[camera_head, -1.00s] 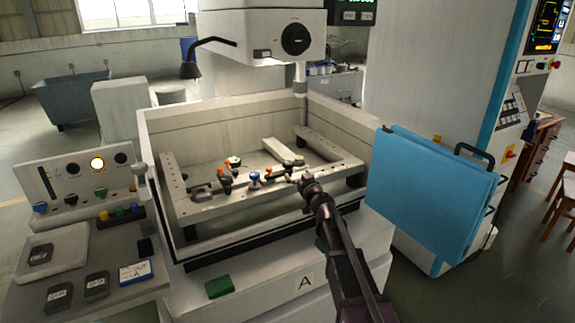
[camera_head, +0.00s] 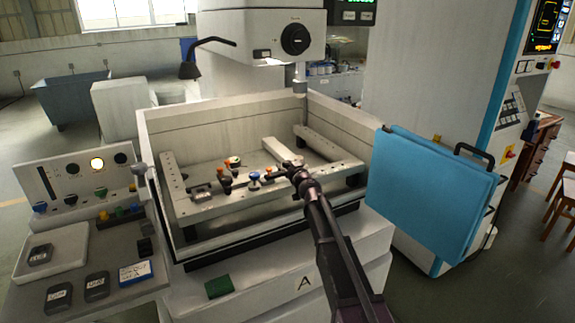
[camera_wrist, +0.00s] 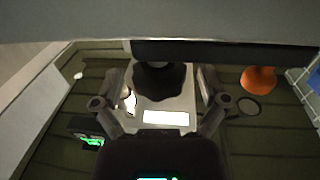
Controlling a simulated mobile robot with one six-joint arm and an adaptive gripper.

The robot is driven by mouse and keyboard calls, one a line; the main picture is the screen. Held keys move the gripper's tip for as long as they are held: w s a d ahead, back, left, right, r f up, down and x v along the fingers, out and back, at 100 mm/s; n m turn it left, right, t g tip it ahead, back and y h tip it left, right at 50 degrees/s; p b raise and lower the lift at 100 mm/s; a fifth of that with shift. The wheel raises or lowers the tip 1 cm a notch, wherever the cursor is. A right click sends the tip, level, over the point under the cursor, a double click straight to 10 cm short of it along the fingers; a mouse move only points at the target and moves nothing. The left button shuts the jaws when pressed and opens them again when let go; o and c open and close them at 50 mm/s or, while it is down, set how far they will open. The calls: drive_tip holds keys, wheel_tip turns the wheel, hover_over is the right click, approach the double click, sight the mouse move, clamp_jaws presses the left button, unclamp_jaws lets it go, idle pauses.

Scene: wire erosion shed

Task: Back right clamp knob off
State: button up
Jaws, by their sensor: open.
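In the wrist view a black lobed knob (camera_wrist: 158,80) stands on a pale metal piece (camera_wrist: 168,117), between the two fingers of my gripper (camera_wrist: 163,88). The fingers are open, one on each side, with gaps visible; none grips the knob. In the head view my gripper (camera_head: 290,169) is over the right part of the clamping frame and hides what is beneath it. To its left are an orange knob (camera_head: 268,172), a blue knob (camera_head: 254,177) and a black knob (camera_head: 224,182). I cannot tell from the head view which clamp the knob between my fingers belongs to.
The tank wall (camera_head: 270,220) runs in front of the frame, with my arm reaching over it. The machine head (camera_head: 270,35) and its nozzle hang above. A blue door panel (camera_head: 430,195) stands close on the right. An orange piece (camera_wrist: 258,79) lies right of my fingers.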

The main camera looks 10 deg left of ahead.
drive_tip(key=c, duration=1.1)
drive_tip(key=shift+a, duration=0.2)
drive_tip(key=shift+c, duration=0.2)
drive_tip(key=shift+d, duration=0.15)
drive_tip(key=shift+n+g+y, duration=0.4)
drive_tip(key=shift+n+y, duration=0.1)
drive_tip(key=shift+y, duration=0.2)
drive_tip(key=n+g+y, duration=0.3)
drive_tip(key=g+y, duration=0.1)
drive_tip(key=shift+w+n, duration=0.15)
drive_tip(key=shift+n, duration=0.25)
drive_tip(key=shift+n+g+y, duration=1.1)
drive_tip(key=shift+g, duration=0.3)
drive_tip(key=shift+n+g, duration=0.3)
drive_tip(key=shift+g, duration=0.1)
drive_tip(key=shift+s+g+y, duration=0.25)
drive_tip(key=shift+g+y, duration=0.05)
